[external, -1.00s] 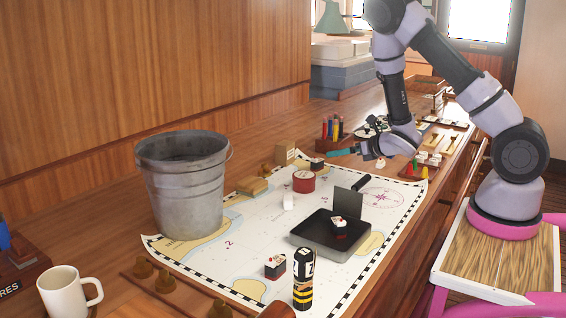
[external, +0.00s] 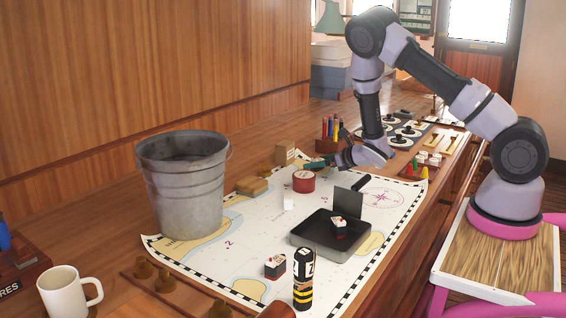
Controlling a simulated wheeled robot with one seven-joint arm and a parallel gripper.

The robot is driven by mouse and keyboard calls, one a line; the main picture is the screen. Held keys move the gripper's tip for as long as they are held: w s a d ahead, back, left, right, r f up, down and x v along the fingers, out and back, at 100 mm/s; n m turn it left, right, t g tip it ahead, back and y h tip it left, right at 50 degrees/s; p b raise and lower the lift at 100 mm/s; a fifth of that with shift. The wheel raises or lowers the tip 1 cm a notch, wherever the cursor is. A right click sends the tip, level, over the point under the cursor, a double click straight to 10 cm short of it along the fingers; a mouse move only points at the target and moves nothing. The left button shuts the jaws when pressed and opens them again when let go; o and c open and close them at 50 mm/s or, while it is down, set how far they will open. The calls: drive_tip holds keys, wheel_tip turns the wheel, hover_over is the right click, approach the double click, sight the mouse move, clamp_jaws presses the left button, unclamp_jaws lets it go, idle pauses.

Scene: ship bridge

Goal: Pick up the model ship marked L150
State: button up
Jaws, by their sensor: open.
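Several small model ships are on the chart, and their markings are too small to read, so I cannot tell which is L150. One with a dark hull and white top (external: 275,266) sits at the chart's near side. A similar one (external: 339,227) sits in the black tray (external: 318,250). A small white block-like thing (external: 288,202) stands near the chart's middle, and I cannot tell if it is a ship.
A metal bucket (external: 183,195) stands on the chart's left. A black-and-yellow cylinder (external: 303,278) stands upright in front. A white mug (external: 66,294) is at the near left. A pencil holder (external: 329,143) stands behind my gripper. The chart's middle is mostly clear.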

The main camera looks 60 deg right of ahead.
drive_tip(key=shift+w, duration=0.2)
drive_tip(key=c, duration=1.3)
